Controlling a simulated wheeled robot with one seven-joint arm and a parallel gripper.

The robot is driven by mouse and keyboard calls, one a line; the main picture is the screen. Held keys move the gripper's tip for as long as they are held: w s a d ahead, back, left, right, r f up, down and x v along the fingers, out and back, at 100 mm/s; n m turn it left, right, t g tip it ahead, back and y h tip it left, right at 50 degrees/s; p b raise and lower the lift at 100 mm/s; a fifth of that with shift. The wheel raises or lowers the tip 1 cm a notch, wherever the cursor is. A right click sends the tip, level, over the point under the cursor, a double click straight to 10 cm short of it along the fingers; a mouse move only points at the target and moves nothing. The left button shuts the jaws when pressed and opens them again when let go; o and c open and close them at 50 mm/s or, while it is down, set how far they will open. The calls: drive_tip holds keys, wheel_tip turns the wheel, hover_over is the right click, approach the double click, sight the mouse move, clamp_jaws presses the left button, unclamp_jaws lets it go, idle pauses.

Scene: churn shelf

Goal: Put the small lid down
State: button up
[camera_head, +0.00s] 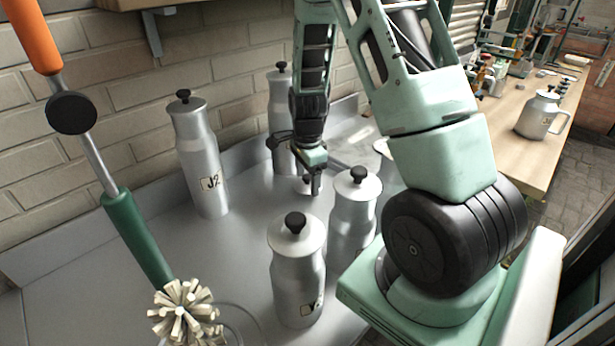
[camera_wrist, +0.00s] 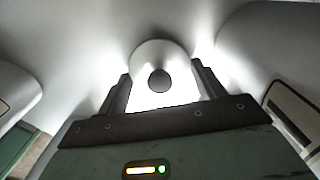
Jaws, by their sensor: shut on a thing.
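The small lid is a pale metal disc with a black knob; in the wrist view the lid (camera_wrist: 160,52) sits between my two fingers. My gripper (camera_wrist: 161,72) is shut on it. In the head view my gripper (camera_head: 314,184) points down low over the grey metal shelf (camera_head: 240,240), among the churns. There the lid (camera_head: 304,187) shows only partly beside my fingers. I cannot tell whether it touches the shelf.
Lidded metal churns stand around my gripper: one marked J2 (camera_head: 203,160) at left, one behind (camera_head: 279,95), and two in front (camera_head: 297,270) (camera_head: 353,215). A brush (camera_head: 183,310) is at front left. A brick wall (camera_head: 140,75) closes the back. Bare shelf lies left of the gripper.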

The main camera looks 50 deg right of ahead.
sight(307, 176)
drive_tip(key=shift+f, duration=0.2)
drive_tip(key=o, duration=1)
drive_tip(key=shift+r, duration=0.15)
wheel_tip(307, 176, up, 12)
drive_tip(key=s+a+r+n+y, duration=0.1)
drive_tip(key=s+a+r+n, duration=0.15)
drive_tip(key=a+n, duration=0.75)
drive_tip(key=s+a+r+n, duration=0.1)
drive_tip(key=s+a+n, duration=0.35)
drive_tip(key=a, duration=0.95)
drive_tip(key=s+a+n, duration=0.3)
drive_tip(key=s+n, duration=0.1)
drive_tip(key=n, duration=0.1)
drive_tip(key=s+a+n, duration=0.3)
drive_tip(key=s+n, duration=0.1)
drive_tip(key=n, duration=0.1)
drive_tip(key=s+a+n, duration=0.4)
drive_tip(key=n, duration=0.1)
drive_tip(key=shift+s+r+n, duration=0.2)
drive_tip(key=shift+r+n, duration=0.05)
drive_tip(key=shift+r, duration=0.15)
